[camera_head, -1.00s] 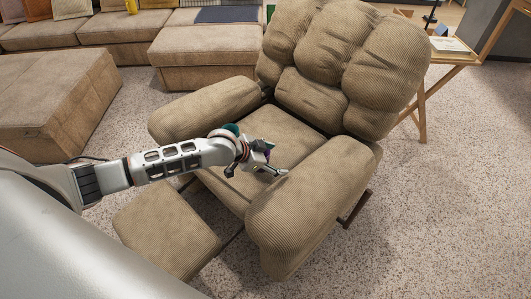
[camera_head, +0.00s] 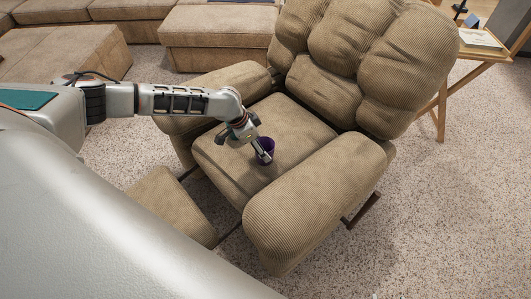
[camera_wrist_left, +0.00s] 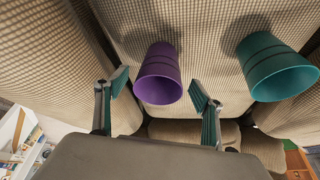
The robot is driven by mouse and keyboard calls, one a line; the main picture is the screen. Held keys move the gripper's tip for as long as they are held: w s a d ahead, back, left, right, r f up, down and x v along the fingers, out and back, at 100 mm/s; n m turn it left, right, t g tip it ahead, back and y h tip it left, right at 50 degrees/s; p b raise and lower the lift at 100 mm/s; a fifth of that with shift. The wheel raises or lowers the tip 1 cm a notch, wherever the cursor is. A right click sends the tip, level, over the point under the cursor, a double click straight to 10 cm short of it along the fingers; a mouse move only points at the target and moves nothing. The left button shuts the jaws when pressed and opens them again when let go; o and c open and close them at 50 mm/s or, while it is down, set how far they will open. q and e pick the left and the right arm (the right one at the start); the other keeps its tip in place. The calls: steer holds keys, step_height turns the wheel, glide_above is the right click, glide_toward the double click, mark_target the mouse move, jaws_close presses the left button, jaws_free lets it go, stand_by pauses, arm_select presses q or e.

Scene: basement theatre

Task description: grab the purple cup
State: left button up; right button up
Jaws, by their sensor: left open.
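The purple cup (camera_head: 268,144) is on the seat of the tan corduroy armchair (camera_head: 290,215), partly hidden by my left gripper (camera_head: 252,146). In the left wrist view the purple cup (camera_wrist_left: 158,74) shows its open rim toward the camera. My left gripper (camera_wrist_left: 160,88) is open, with one finger on each side of the cup's rim in the picture. I see no clear contact, and I cannot tell how far the cup is between the fingers. My right gripper is not in view.
A teal cup (camera_wrist_left: 275,68) stands to the right of the purple cup in the left wrist view, outside the right finger. The chair's armrests rise on both sides of the seat.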

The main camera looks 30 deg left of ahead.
arm_select(q)
steer(key=b+x, duration=0.1)
steer(key=x, duration=0.3)
steer(key=shift+f, duration=0.3)
steer(key=shift+r, duration=0.25)
steer(key=c, duration=1.2)
